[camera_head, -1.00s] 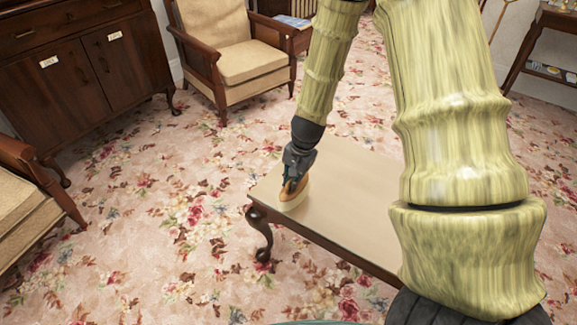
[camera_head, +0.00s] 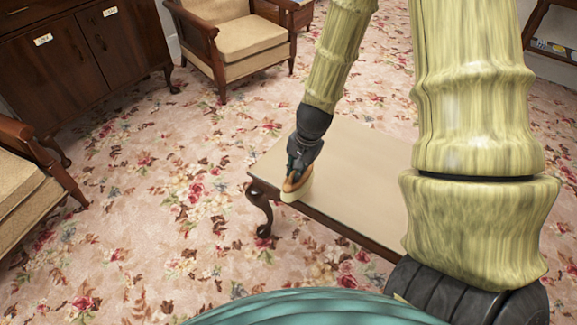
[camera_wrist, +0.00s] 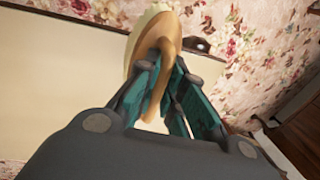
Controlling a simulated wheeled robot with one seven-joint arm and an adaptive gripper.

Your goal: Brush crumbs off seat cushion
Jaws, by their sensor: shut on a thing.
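My gripper (camera_head: 297,176) is shut on a brush with a tan-orange wooden back and pale bristles (camera_head: 294,194). The brush also shows in the wrist view (camera_wrist: 158,40), between the teal fingers. The bristles are at the front left edge of a low bench with a flat beige cushion top (camera_head: 345,165) and dark carved wooden legs. Whether the bristles touch the cushion is hard to tell. I cannot make out any crumbs. My arm hides the far right part of the bench.
A wooden armchair with beige cushions (camera_head: 250,38) stands at the back. Another armchair (camera_head: 22,185) is at the left edge. A dark cabinet (camera_head: 85,60) stands at the back left. Flowered carpet (camera_head: 165,210) lies open left of the bench.

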